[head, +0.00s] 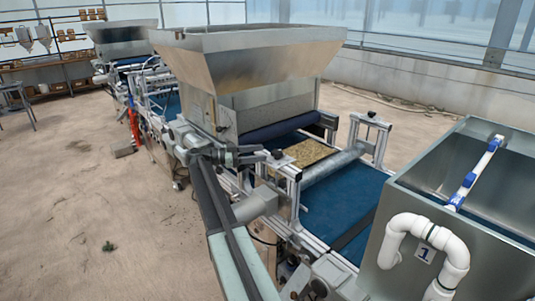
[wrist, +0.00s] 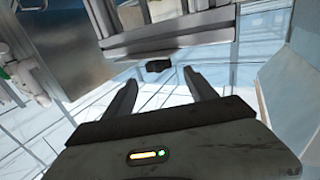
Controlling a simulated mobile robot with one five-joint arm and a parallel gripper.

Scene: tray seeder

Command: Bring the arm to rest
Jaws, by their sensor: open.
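My arm (head: 232,262) reaches up from the bottom of the head view, beside the near side of the seeder line. My gripper (head: 268,156) is in front of the metal hopper, near the seeder's side frame. In the wrist view my gripper (wrist: 165,86) shows two dark fingers spread apart, with nothing between them. A small dark block (wrist: 158,65) shows beyond the fingertips, apart from them. I cannot tell from the head view whether the gripper touches the frame.
The large hopper (head: 250,65) stands over a blue belt (head: 340,205). A brown-filled tray (head: 308,152) lies by the roller (head: 332,166). A metal tank (head: 475,180) with a white pipe (head: 455,250) stands at right. The sandy floor (head: 80,190) at left is mostly clear.

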